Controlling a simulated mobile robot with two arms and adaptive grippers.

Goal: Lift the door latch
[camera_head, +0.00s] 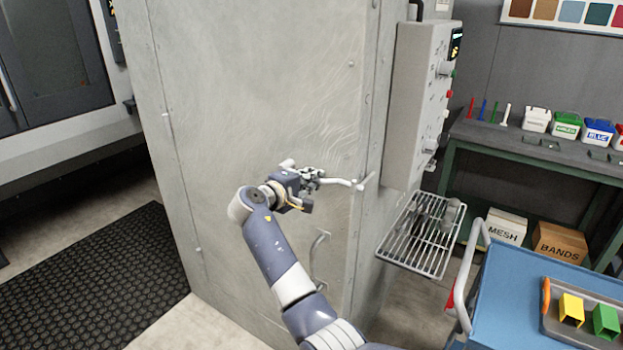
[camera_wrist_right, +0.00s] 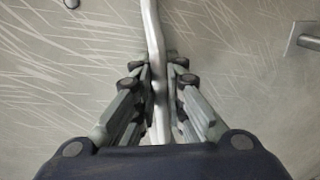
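The door latch (camera_head: 340,182) is a pale, slightly bent bar lying roughly level across the grey booth door (camera_head: 260,90). Its right end is near a small pale peg (camera_head: 368,182) by the door's right edge. My right gripper (camera_head: 312,180) is at the latch, left of that end. In the right wrist view the latch bar (camera_wrist_right: 153,40) runs between the fingers of the right gripper (camera_wrist_right: 161,72), which are closed in on it from both sides. The gripper hides part of the latch in the head view. My left gripper is not in view.
A curved pull handle (camera_head: 319,256) is lower on the door. A control box (camera_head: 410,100) and a wire shelf (camera_head: 420,235) stick out to the right. A blue cart (camera_head: 510,300) stands at the lower right. A black mat (camera_head: 90,270) lies on the floor at left.

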